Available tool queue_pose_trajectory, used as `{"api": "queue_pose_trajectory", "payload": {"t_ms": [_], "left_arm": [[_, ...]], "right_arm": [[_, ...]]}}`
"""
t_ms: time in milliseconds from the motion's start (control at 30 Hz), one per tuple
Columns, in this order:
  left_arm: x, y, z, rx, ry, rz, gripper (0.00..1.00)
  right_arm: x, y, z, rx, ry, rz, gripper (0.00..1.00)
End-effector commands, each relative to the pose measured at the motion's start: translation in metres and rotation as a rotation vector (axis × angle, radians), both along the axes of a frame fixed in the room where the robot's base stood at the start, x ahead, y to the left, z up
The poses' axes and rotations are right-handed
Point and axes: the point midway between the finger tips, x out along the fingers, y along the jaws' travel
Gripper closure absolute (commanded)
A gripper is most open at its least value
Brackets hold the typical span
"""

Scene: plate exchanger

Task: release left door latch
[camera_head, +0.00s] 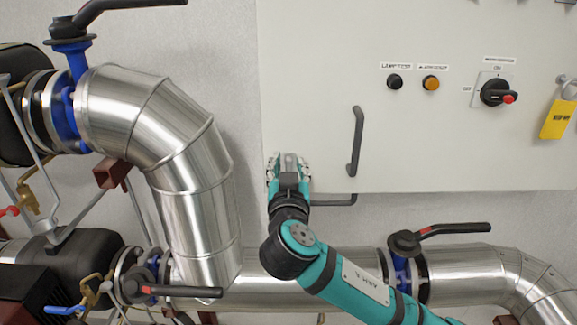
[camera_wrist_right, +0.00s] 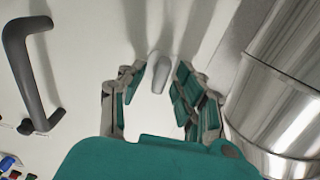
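The left door latch shows as a small light-grey knob (camera_wrist_right: 157,63) on the pale cabinet door in the right wrist view. My right gripper (camera_wrist_right: 160,85) is open, with its teal-padded fingers on either side of the latch. A gap shows between the latch and the fingers, and I cannot tell whether the fingertips touch the door. In the head view my right gripper (camera_head: 288,165) is at the lower left edge of the cabinet (camera_head: 320,70) and hides most of the latch. My left gripper is not in view.
A dark door handle (camera_head: 356,140) is right of the gripper; it also shows in the wrist view (camera_wrist_right: 32,70). Silver pipes (camera_head: 190,165) stand close on the left and run below. Valve levers (camera_head: 450,229) stick out. A rotary switch (camera_head: 495,92) and yellow tag (camera_head: 557,119) are at upper right.

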Motion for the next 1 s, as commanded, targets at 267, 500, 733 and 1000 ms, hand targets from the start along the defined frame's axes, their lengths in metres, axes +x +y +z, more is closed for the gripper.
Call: {"api": "queue_pose_trajectory", "payload": {"t_ms": [267,500,733,1000], "left_arm": [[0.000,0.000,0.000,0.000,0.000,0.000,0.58],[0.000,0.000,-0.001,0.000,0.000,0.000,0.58],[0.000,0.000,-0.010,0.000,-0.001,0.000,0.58],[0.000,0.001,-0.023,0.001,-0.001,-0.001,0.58]], "right_arm": [[0.000,0.000,0.000,0.000,0.000,0.000,1.00],[-0.001,0.000,0.000,-0.004,0.001,0.000,1.00],[-0.001,0.001,-0.003,-0.064,0.001,0.001,1.00],[-0.001,0.002,-0.003,-0.256,0.003,0.001,1.00]]}}
